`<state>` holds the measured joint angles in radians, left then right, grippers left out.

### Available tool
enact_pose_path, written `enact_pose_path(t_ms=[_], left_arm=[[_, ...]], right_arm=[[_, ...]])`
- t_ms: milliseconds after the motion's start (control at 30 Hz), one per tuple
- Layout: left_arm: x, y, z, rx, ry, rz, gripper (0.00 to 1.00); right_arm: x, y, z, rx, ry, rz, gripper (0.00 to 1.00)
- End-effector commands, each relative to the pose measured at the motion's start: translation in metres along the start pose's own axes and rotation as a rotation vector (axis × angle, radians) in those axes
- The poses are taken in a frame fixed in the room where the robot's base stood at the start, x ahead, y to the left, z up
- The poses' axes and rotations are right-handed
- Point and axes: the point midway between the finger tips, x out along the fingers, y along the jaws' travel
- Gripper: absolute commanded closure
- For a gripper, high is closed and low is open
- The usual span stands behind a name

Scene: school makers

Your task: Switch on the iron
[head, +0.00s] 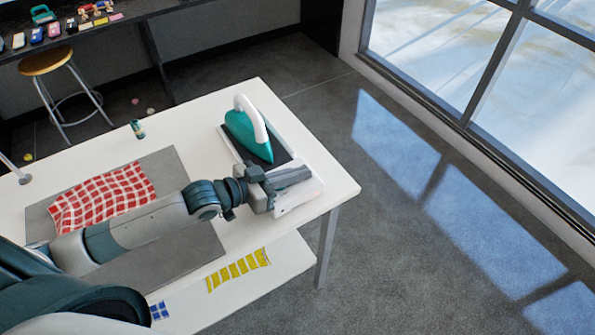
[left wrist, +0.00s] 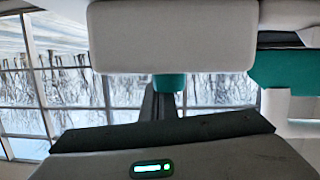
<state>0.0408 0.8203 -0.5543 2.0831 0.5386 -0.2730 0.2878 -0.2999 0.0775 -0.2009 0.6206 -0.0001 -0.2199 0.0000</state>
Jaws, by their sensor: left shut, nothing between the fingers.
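The iron (head: 250,135) is teal with a white handle. My left gripper (head: 292,177) is shut and empty. It is over the lower right part of the base, beside the iron's tip, and hides part of the base. I cannot tell whether it touches the base. No switch shows clearly in the head view. In the left wrist view a small green-lit strip (left wrist: 152,169) shows on a grey surface; I cannot tell what it belongs to.
A red checked cloth (head: 103,197) lies on a grey mat (head: 190,240) under my left arm. A small can (head: 137,129) stands at the table's far edge. Yellow striped (head: 238,269) and blue cloths lie on the lower shelf. A stool (head: 46,62) stands behind.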

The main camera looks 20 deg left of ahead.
Motion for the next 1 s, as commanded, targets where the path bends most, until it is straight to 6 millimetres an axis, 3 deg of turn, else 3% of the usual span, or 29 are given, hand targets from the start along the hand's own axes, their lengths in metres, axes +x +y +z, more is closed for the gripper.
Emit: enact_pose_path(t_ms=[267,633,700,1000], left_arm=[[-0.002,0.000,-0.010,-0.002,-0.004,-0.001,1.00],[-0.005,0.000,-0.046,0.000,0.001,-0.004,1.00],[-0.014,-0.001,-0.036,0.000,-0.002,-0.004,1.00],[-0.058,0.003,-0.036,0.001,-0.002,-0.003,1.00]], right_arm=[[-0.011,0.001,-0.001,0.001,-0.001,0.001,0.66],[-0.044,0.003,-0.003,0.001,-0.002,0.002,0.66],[-0.033,0.003,0.001,0.001,-0.004,0.003,0.66],[-0.018,0.006,0.001,-0.001,-0.004,0.006,0.66]])
